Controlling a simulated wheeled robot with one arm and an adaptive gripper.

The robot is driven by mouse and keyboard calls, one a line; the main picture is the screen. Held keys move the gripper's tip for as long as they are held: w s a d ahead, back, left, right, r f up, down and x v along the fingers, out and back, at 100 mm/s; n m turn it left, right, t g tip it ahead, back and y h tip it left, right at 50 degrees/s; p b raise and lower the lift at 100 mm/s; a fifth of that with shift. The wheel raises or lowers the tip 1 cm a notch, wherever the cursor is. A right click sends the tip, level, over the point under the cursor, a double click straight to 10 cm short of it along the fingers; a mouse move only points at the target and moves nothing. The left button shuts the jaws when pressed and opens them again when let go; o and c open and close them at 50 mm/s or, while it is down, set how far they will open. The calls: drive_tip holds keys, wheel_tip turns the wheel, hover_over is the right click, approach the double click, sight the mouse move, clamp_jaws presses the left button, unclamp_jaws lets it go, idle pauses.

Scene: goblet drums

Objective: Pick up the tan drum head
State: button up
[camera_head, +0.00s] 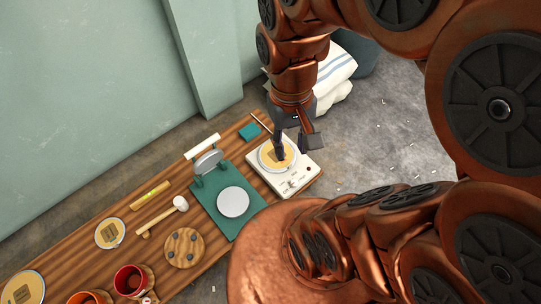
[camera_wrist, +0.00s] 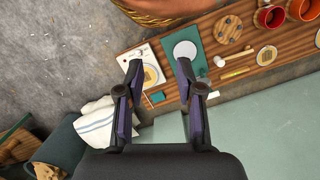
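A round tan drum head (camera_head: 267,157) with a darker square mark lies on the white device (camera_head: 296,182), which looks like a scale, at the right end of the wooden bench. My gripper (camera_head: 294,150) is over it, and one dark finger hides part of it. Whether they touch I cannot tell. In the wrist view the drum head (camera_wrist: 150,75) shows between the spread fingers, nearer the left one. My gripper (camera_wrist: 159,64) is open and empty. Another tan disc (camera_head: 109,233) lies on the bench, and one more (camera_head: 22,289) is at its near left end.
On the bench (camera_head: 75,240) are a green press (camera_head: 225,208) with a pale disc, a mallet (camera_head: 160,217), a round wooden board (camera_head: 184,248) and red pots (camera_head: 133,280). A green wall (camera_head: 90,90) runs behind. White striped cloth (camera_head: 335,70) lies beyond the bench's right end.

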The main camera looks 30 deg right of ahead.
drive_tip(key=w+d+f+m+b, duration=0.4)
drive_tip(key=w+f+b, duration=0.4)
drive_tip(key=w+f, duration=0.3)
drive_tip(key=m+t+y+b, duration=0.1)
drive_tip(key=m+y+b, duration=0.6)
drive_tip(key=b, duration=1.9)
hover_over(291, 165)
drive_tip(key=w+d, duration=0.1)
drive_tip(key=d, duration=0.2)
wheel_tip(291, 165, down, 54)
drive_tip(key=m+h, duration=0.3)
drive_tip(key=shift+b+x, duration=1.8)
drive_tip(key=shift+x, duration=2.05)
clamp_jaws()
